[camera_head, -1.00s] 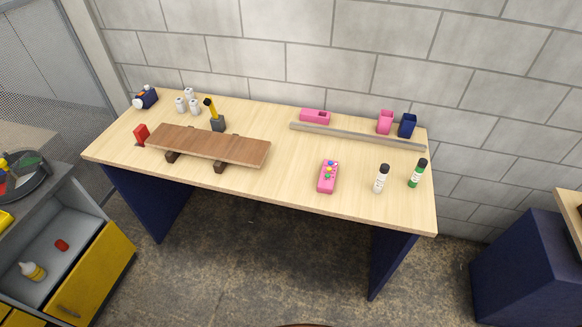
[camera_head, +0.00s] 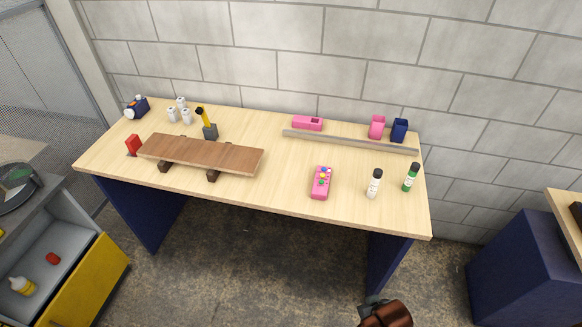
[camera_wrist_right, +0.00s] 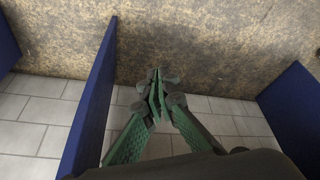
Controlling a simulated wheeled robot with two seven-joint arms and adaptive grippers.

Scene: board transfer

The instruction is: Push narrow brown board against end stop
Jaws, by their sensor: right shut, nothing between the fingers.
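The brown board (camera_head: 200,155) lies flat across dark supports (camera_head: 213,175) on the left half of the table, in the head view. A red block (camera_head: 132,146), which looks like the end stop, stands at the board's left end. I cannot tell whether the two touch. My right gripper (camera_wrist_right: 160,88) shows in the right wrist view, shut and empty over the floor, between blue table legs and away from the board. A brown part of my arm shows at the bottom of the head view. My left gripper is not in view.
A yellow-handled tool (camera_head: 204,120) and white containers (camera_head: 179,110) stand behind the board. A grey rail (camera_head: 350,140) lies at the back right. A pink box with coloured buttons (camera_head: 321,183) and two bottles (camera_head: 374,184) stand at the front right. The table's middle is clear.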

